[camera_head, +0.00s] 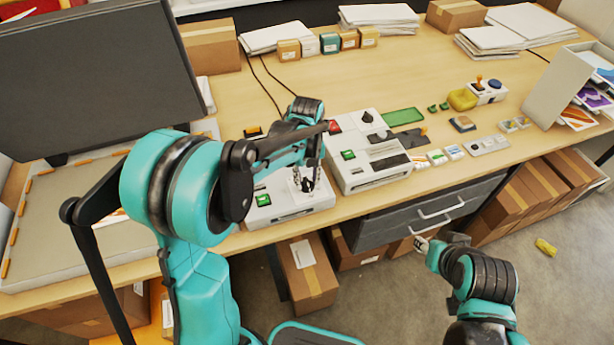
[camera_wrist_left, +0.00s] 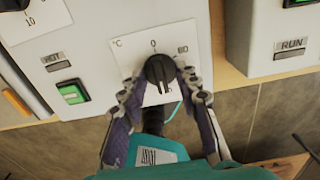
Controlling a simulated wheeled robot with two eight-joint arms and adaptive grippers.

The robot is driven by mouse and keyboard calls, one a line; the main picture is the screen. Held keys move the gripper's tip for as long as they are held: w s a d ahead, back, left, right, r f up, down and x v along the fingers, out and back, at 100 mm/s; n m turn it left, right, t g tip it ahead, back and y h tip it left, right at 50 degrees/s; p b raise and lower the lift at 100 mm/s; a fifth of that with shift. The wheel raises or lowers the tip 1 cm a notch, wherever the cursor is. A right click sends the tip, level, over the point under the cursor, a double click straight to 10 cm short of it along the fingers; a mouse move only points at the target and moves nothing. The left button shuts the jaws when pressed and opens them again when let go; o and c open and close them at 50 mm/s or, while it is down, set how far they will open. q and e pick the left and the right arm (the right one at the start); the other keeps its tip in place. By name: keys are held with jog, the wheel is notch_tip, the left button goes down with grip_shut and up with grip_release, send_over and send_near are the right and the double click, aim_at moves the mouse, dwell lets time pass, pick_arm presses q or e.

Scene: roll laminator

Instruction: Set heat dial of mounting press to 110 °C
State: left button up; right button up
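The mounting press (camera_head: 290,213) is a low white machine near the table's front edge, with a green switch (camera_head: 263,200). In the left wrist view its black heat dial (camera_wrist_left: 159,70) sits on a white plate marked °C, with a 0 above the dial. A HOT label and the green switch (camera_wrist_left: 72,92) are left of it. The dial's pointer direction is not clear. My left gripper (camera_head: 304,182) is over the dial, its two fingers (camera_wrist_left: 160,82) on either side, with a slight gap showing at the left. My right gripper (camera_head: 422,243) hangs low before the drawers, small and unclear.
A larger white machine (camera_head: 362,160) with a black knob and green switch stands close right of the press. A dark monitor (camera_head: 95,80) is at the left. Small parts and a yellow object (camera_head: 462,99) lie to the right. Free tabletop lies behind the machines.

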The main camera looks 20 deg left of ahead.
aim_at(306, 183)
pick_arm(q)
notch_tip(306, 183, up, 12)
dwell(0.5)
dwell(0.3)
jog(key=s+a+f+n+t+b, duration=0.1)
jog(key=s+f+n+t+b, duration=0.1)
jog(key=s+n, duration=0.6)
jog(key=s+a+f+n+t+b, duration=0.1)
jog(key=s+f+n+t+b, duration=0.2)
jog(key=s+n, duration=0.6)
notch_tip(306, 183, down, 3)
jog(key=n+t, duration=0.2)
jog(key=n, duration=1)
jog(key=shift+a, duration=0.35)
